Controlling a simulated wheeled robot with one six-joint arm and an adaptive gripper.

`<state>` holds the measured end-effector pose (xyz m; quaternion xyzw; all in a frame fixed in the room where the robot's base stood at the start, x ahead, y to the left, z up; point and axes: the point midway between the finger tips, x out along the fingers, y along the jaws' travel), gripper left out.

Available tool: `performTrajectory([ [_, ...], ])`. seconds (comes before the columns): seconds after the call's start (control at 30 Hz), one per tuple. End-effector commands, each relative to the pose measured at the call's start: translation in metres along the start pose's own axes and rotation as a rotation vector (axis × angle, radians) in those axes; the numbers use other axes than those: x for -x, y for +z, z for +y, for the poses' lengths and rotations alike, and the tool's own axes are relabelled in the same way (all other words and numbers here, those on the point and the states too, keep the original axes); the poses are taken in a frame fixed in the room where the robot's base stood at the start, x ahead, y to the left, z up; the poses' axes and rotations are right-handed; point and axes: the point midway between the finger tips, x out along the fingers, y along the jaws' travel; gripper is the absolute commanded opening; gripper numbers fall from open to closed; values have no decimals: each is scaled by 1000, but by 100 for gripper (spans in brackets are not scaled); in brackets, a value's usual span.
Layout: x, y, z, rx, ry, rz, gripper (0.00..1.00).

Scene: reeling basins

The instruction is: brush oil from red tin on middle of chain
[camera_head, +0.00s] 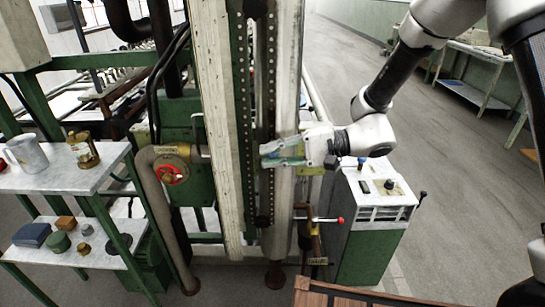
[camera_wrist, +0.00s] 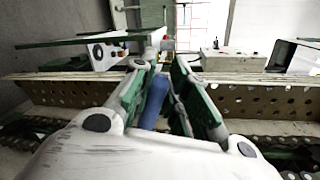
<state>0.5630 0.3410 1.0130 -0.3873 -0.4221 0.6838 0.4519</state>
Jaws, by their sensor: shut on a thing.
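My gripper (camera_head: 268,153) reaches in from the right, level with about the middle of the upright machine column. In the wrist view its green fingers (camera_wrist: 168,90) are shut on a blue handle (camera_wrist: 153,103), probably the brush. The brush's bristles are hidden. The gripper's tips overlap the right rail there; I cannot tell whether the brush touches the chain. Dark links also show low in the wrist view.
A shelf rack (camera_head: 60,183) at left holds a grey jug (camera_head: 27,154), a brass vessel (camera_head: 82,150) and several small items below. A pipe with a red handwheel (camera_head: 172,174) stands left of the column. A control cabinet (camera_head: 372,240) stands right. Open floor lies beyond it.

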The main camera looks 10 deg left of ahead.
Motion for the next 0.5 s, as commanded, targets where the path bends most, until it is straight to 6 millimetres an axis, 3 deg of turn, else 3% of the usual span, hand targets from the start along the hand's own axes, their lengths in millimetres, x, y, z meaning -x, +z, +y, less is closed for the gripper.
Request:
performTrajectory([
  [0.5, 6, 15, -36, 3, 0, -1, 0],
])
